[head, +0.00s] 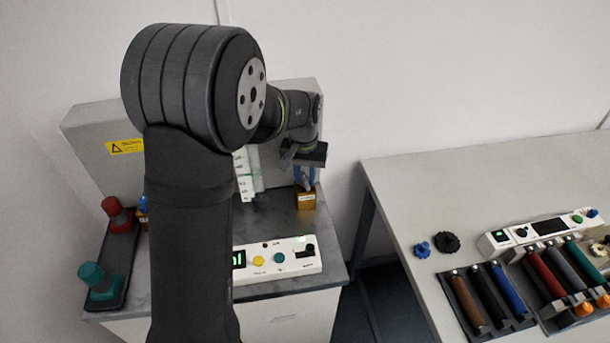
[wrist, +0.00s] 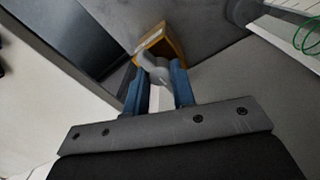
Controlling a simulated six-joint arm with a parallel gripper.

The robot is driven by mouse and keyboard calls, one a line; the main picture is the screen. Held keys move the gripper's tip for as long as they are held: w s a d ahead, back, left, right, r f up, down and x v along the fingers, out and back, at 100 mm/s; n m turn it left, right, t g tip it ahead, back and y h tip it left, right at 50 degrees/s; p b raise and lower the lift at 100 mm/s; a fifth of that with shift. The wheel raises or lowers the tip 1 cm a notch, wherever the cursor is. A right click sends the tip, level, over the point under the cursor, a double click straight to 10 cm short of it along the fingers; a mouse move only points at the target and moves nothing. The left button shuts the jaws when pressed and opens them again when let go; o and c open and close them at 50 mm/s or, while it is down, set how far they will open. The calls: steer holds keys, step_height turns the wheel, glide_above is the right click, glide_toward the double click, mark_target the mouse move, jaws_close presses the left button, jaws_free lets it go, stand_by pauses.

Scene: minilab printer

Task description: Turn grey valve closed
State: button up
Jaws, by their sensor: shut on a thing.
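The grey valve handle (wrist: 153,64) sits on a yellow-brown block (wrist: 166,43) in the wrist view. My gripper (wrist: 158,88) has its two blue fingers on either side of the grey handle and is shut on it. In the head view my gripper (head: 304,177) reaches down to the yellow-brown valve block (head: 306,199) at the right side of the dark bench top. The grey handle is mostly hidden there by the fingers.
A white panel with buttons (head: 270,259) lies at the front of the bench. A second table (head: 420,195) at right holds coloured cartridges and knobs. A dark gap separates the tables.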

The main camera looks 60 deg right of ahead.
steer(key=n, duration=0.8)
steer(key=shift+n, duration=0.3)
steer(key=n, duration=0.4)
steer(key=shift+n, duration=0.3)
jaws_close()
steer(key=shift+n+t, duration=0.3)
steer(key=shift+n, duration=1.5)
jaws_free()
steer(key=o, duration=1)
steer(key=shift+a, duration=0.1)
steer(key=shift+r, duration=0.1)
